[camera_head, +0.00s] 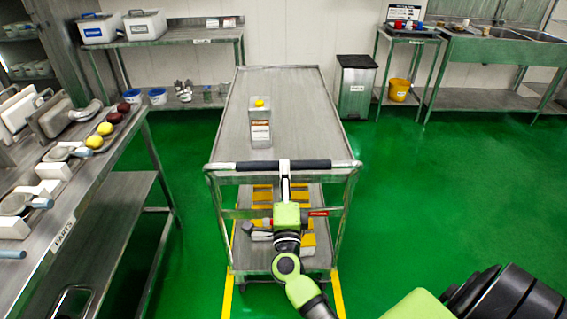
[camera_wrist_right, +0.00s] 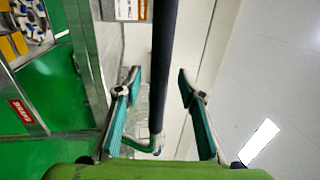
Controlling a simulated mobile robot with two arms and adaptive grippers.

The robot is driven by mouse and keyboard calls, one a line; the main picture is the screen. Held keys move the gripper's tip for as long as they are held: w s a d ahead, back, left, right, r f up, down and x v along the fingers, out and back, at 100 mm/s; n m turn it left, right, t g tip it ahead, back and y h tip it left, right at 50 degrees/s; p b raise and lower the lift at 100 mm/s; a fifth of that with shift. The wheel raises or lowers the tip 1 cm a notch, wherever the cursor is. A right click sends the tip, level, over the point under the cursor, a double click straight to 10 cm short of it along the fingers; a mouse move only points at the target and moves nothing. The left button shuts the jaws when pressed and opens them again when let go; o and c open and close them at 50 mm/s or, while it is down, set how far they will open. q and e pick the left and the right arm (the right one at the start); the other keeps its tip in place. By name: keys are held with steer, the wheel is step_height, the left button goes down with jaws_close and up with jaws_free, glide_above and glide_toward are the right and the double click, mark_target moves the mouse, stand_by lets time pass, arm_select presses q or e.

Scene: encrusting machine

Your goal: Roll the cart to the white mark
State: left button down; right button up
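The steel cart (camera_head: 318,118) stands in the middle of the head view, with a dark handle bar (camera_head: 240,166) across its near end. My right gripper (camera_head: 285,166) is at the middle of this bar. In the right wrist view, the bar (camera_wrist_right: 165,55) runs between the teal fingers of my right gripper (camera_wrist_right: 160,75). The fingers are spread on both sides of it, with a gap to each. My left gripper is not in view. I cannot make out a white mark on the floor.
A box with a yellow top (camera_head: 260,122) stands on the cart; parts lie on its lower shelf. Yellow floor lines (camera_head: 227,297) flank the cart. A parts bench (camera_head: 68,222) is at left, a back shelf (camera_head: 180,37) and bin (camera_head: 355,87) behind. Green floor (camera_head: 430,190) is clear at right.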

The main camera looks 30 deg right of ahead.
steer(key=shift+x, duration=1.75)
jaws_close()
